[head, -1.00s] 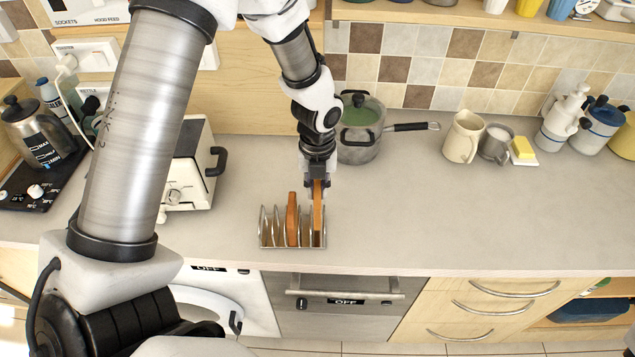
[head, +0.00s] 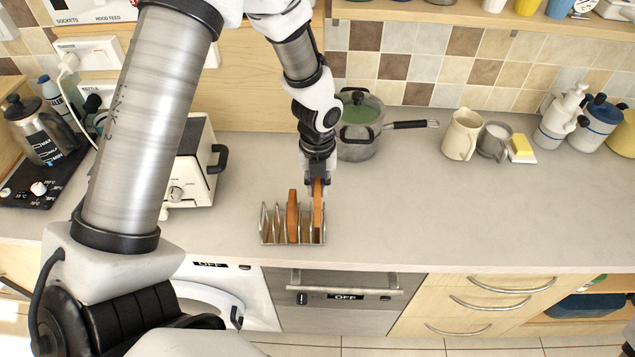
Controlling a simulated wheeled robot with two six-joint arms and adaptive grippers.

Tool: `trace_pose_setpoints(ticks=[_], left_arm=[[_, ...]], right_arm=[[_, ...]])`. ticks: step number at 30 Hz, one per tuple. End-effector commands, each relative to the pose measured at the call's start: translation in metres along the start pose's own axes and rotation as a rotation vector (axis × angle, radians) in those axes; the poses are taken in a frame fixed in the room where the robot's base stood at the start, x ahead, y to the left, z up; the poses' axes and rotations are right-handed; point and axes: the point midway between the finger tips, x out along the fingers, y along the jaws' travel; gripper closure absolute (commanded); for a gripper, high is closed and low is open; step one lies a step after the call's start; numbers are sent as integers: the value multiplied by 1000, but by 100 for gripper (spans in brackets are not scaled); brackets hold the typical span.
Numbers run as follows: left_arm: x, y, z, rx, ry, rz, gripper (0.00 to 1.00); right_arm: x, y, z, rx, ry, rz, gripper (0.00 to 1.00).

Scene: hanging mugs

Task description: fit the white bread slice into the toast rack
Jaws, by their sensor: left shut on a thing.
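The toast rack (head: 266,226), a metal rack with several upright dividers, stands on the counter near its front edge. One brown slice (head: 292,216) stands upright in a middle slot. My left gripper (head: 317,184) points down at the right end of the rack and is shut on another slice (head: 317,214), orange-brown along its visible edge. That slice is upright, with its lower part between the dividers at the right end. I cannot tell whether it touches the rack's bottom. My right gripper is not in view.
A white toaster (head: 190,170) stands left of the rack, behind my left arm. A lidded pot (head: 360,140) is behind the gripper. A cream jug (head: 462,135), a grey mug (head: 494,142) and a butter dish (head: 522,150) stand further right. The counter right of the rack is clear.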

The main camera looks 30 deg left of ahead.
Motion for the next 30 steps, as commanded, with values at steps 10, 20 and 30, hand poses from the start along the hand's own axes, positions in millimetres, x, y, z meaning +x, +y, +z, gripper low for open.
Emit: trace_pose_setpoints(ticks=[10,20,30], left_arm=[[0,0,0,0,0,0,100],[-1,0,0,0,0,1,100],[0,0,0,0,0,0,100]], right_arm=[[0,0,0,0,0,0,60],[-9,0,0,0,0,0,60],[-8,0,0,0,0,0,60]])
